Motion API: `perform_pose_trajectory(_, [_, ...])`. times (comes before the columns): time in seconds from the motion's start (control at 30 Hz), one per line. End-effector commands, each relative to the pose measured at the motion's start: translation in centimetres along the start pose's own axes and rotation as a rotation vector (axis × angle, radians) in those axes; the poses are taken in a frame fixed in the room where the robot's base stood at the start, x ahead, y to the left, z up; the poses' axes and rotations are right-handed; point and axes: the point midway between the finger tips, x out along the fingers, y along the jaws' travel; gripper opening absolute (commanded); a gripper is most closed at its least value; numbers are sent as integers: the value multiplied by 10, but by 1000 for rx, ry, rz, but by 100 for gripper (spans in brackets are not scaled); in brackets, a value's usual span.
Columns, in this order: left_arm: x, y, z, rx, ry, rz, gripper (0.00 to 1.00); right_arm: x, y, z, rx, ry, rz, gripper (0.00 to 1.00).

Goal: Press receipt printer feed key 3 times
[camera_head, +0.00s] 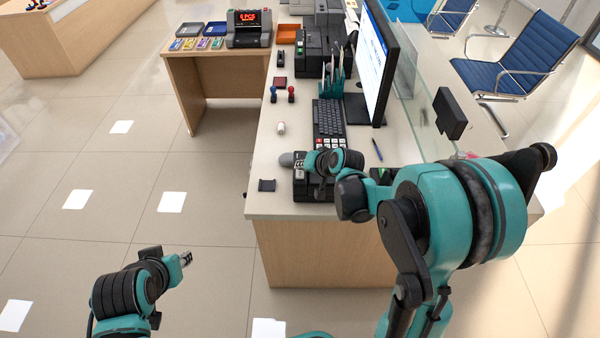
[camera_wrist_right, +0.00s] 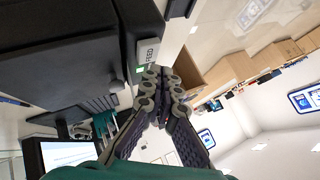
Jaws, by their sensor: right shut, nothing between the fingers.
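The black receipt printer (camera_head: 305,190) stands near the front edge of the counter, partly hidden by my right arm. In the right wrist view its dark body (camera_wrist_right: 60,55) fills the upper left. Its light grey feed key (camera_wrist_right: 148,52), marked FEED, sits at the casing's corner beside a small green light. My right gripper (camera_wrist_right: 165,75) is shut and empty, its fingertips very close to the key; I cannot tell whether they touch. In the head view the right gripper is over the printer. My left gripper (camera_head: 186,259) is low over the floor, away from the counter; its opening is unclear.
A keyboard (camera_head: 328,118) and a monitor (camera_head: 376,60) stand behind the printer. A pen (camera_head: 377,149), a small black item (camera_head: 267,185) and two stamps (camera_head: 282,94) lie or stand on the counter (camera_head: 262,150). A glass screen runs along its right side.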

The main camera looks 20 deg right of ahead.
Motion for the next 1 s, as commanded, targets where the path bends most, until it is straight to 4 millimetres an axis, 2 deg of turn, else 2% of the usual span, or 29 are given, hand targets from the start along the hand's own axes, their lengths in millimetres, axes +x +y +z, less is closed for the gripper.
perform_pose_trajectory(0.5, [-31,0,-22,0,0,0,32,-34,-24,-24,0,0,0,0])
perform_pose_trajectory(1.0, [-31,0,-22,0,0,0,32,-34,-25,-25,0,0,0,0])
